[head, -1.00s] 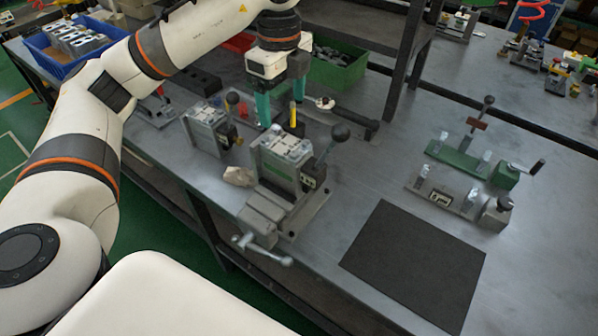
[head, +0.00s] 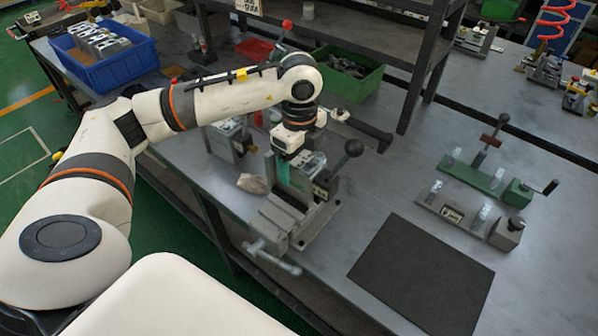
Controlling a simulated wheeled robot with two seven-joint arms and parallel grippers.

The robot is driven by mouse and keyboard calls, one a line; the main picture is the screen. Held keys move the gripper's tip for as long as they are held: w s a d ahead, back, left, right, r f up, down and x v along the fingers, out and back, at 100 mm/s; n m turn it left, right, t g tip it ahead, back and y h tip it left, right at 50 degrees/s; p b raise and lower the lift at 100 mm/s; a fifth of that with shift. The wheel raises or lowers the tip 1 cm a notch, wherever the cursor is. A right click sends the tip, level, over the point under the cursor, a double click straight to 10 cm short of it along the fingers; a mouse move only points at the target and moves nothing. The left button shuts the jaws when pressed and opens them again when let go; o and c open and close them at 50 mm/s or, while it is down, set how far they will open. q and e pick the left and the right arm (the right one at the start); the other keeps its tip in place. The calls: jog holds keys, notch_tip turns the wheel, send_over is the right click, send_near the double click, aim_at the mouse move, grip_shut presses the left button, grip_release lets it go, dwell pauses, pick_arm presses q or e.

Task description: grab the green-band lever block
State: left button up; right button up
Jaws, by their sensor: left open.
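The green-band lever block (head: 314,165) is a grey block with a black-ball lever on its right side, seated in a grey vise (head: 285,222). Its green band is mostly hidden now by my gripper. My left gripper (head: 295,176) is open, pointing down at the block from above, with one teal finger in front of the block's left part. The other finger is hidden, and I cannot tell whether the fingers touch the block. My right gripper is not in view.
A second lever block (head: 231,142) stands behind on the left, partly covered by my arm. A beige lump (head: 253,184) lies left of the vise. A black mat (head: 422,268) and a green fixture (head: 475,172) are to the right. Shelf posts stand behind.

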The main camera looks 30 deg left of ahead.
pick_arm(q)
grip_shut()
jog(key=shift+w+r, duration=0.1)
dwell(0.5)
jog(key=shift+r, duration=0.1)
